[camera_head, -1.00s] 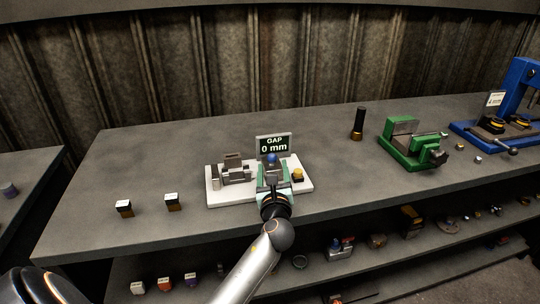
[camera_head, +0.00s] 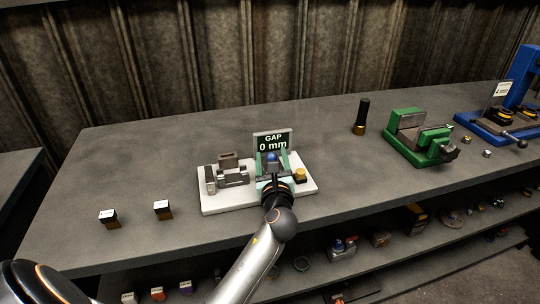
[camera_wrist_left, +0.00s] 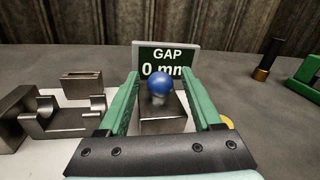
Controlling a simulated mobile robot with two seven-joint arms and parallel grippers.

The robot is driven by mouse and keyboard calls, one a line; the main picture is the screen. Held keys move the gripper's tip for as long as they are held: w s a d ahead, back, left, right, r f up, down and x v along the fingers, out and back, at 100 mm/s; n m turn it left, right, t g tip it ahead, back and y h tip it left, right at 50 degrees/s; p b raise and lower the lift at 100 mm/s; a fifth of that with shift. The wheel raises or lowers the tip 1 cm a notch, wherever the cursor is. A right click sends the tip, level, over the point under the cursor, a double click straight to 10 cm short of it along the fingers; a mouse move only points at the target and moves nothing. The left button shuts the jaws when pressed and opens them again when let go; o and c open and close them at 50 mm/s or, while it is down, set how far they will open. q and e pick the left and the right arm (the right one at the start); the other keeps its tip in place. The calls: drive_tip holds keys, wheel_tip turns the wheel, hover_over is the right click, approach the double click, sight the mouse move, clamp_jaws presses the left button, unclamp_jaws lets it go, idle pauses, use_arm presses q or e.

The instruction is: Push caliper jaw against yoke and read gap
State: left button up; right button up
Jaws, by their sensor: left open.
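The gauge is a white base (camera_head: 222,206) on the bench. Its display (camera_head: 272,143) reads "GAP 0 mm", as it also does in the wrist view (camera_wrist_left: 165,60). The grey metal yoke (camera_head: 232,176), with U-shaped cradles, sits on the left of the base. The caliper jaw, a grey block (camera_wrist_left: 163,118) with a blue knob (camera_wrist_left: 160,83), stands to its right, apart from the yoke. My left gripper (camera_head: 273,164) is open, its green fingers on either side of the jaw block and knob. Contact between fingers and block is unclear. My right gripper is out of view.
A yellow button (camera_head: 300,175) is at the base's right end. A green vise (camera_head: 420,140), a dark cylinder (camera_head: 361,117) and a blue press (camera_head: 520,95) stand to the right. Two small blocks (camera_head: 163,210) lie left near the front edge. The bench behind the gauge is clear.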

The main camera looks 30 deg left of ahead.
sight(251, 178)
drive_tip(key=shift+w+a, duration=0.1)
use_arm(q)
drive_tip(key=c, duration=1)
drive_tip(key=shift+o, duration=0.2)
drive_tip(key=s+a+p, duration=0.2)
drive_tip(key=p, duration=0.1)
drive_tip(key=shift+s+a+r, duration=0.1)
drive_tip(key=shift+s+r, duration=0.1)
drive_tip(key=shift+r, duration=0.1)
drive_tip(key=shift+s+a+f+p, duration=0.2)
drive_tip(key=shift+s+a+p, duration=0.45)
drive_tip(key=shift+s+p, duration=0.1)
drive_tip(key=shift+a+f, duration=0.1)
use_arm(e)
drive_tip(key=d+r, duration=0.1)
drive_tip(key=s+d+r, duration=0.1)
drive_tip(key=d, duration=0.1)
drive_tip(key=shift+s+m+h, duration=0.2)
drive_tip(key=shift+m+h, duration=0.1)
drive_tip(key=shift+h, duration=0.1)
use_arm(q)
drive_tip(key=o, duration=0.9)
drive_tip(key=shift+s+a, duration=0.1)
drive_tip(key=shift+s, duration=0.05)
drive_tip(key=shift+o, duration=0.3)
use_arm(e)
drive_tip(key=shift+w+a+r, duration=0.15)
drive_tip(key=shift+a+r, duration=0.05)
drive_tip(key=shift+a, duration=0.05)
